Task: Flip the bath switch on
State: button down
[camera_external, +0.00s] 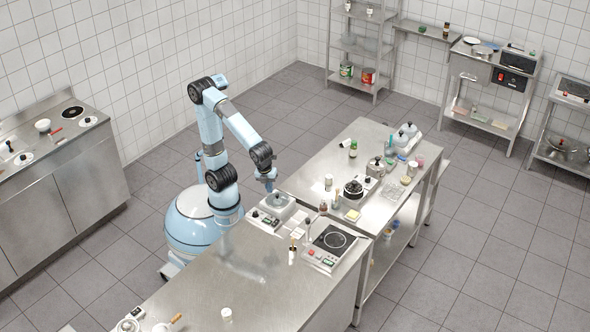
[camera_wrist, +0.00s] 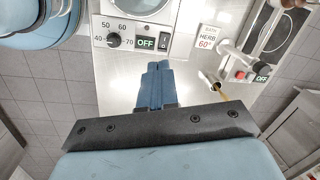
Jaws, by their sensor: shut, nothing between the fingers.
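The water bath (camera_external: 277,203) is a light box with a grey round lid on the steel counter. In the wrist view its front panel (camera_wrist: 127,28) carries a black dial marked 40 to 70, a green display (camera_wrist: 146,43) reading OFF, and a small black rocker switch (camera_wrist: 164,42) right of the display. My gripper (camera_wrist: 157,66) is shut and empty, its blue fingertips just below the display and switch in the picture. Contact cannot be told. In the external view my gripper (camera_external: 270,186) is above the bath's back edge.
A card (camera_wrist: 207,37) reading BATH HERB 60° stands right of the panel. The counter's front part (camera_external: 215,270) is mostly clear.

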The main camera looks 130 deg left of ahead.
aim_at(277, 220)
jog(key=w+f+m, duration=0.1)
jog(key=w+d+f+m, duration=0.1)
jog(key=w+d+f+m+g, duration=0.1)
jog(key=m, duration=0.1)
jog(key=shift+w+y, duration=0.3)
jog(key=shift+w, duration=0.1)
jog(key=shift+a+f, duration=0.1)
jog(key=f, duration=0.4)
jog(key=a+f, duration=0.1)
jog(key=f, duration=0.4)
jog(key=a+f, duration=0.1)
jog(key=f, duration=0.3)
jog(key=shift+f, duration=0.3)
jog(key=shift+f, duration=0.2)
jog(key=shift+d+r, duration=0.2)
jog(key=shift+d, duration=0.55)
